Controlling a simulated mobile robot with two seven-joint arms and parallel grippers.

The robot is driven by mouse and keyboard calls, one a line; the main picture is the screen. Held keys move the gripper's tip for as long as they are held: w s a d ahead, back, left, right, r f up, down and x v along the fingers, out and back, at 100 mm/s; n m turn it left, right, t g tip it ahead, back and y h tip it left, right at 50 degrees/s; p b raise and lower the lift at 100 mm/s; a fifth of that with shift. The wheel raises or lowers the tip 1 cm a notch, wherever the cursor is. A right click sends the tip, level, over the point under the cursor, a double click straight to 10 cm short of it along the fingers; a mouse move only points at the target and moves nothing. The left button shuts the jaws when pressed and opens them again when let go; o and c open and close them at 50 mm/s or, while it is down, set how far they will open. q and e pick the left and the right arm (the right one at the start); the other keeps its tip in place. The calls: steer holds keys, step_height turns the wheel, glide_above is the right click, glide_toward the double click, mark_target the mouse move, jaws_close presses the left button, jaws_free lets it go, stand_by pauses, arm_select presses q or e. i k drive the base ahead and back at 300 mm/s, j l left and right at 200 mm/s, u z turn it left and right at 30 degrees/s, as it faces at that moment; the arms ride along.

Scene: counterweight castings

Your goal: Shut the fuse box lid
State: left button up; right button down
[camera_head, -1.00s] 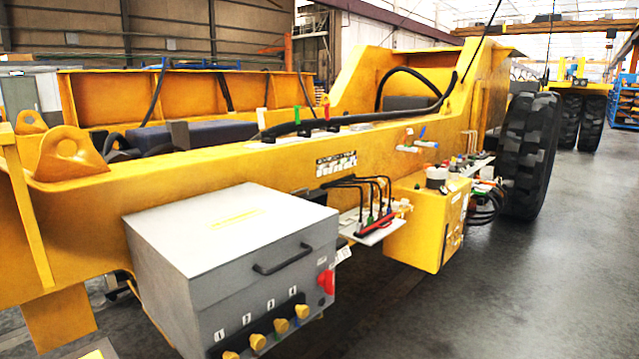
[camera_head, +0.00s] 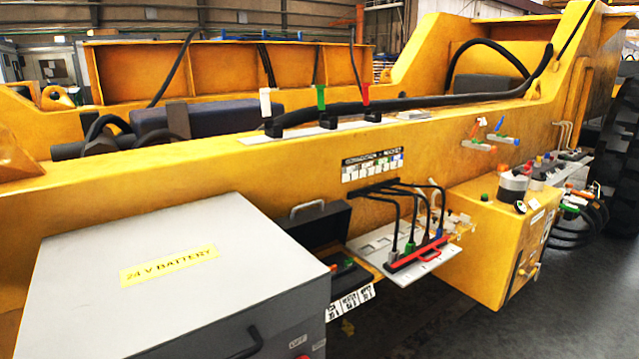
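A small dark box (camera_head: 345,278), which looks like the fuse box, is mounted on the yellow frame just right of the large grey battery box. Its dark lid (camera_head: 322,228) stands raised at the back, against the frame, with a pale grey handle (camera_head: 307,208) at its top edge. The box is open, and small coloured parts show inside it. Its left part is hidden behind the battery box. A white label strip with black print (camera_head: 350,303) is on its front. Neither of my grippers is in view.
The grey battery box (camera_head: 180,270) with a yellow label fills the lower left. Right of the fuse box is a pale shelf (camera_head: 420,262) with a red bar and black cables. A yellow cabinet (camera_head: 500,240) stands farther right. Dark floor (camera_head: 440,325) is clear in front.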

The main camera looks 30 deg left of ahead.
mark_target(317, 226)
steer(key=i+u, duration=0.2)
steer(key=u, duration=0.25)
steer(key=i+l+u, duration=0.2)
steer(key=u, duration=0.25)
steer(key=i+l+u, duration=0.2)
steer(key=u, duration=0.3)
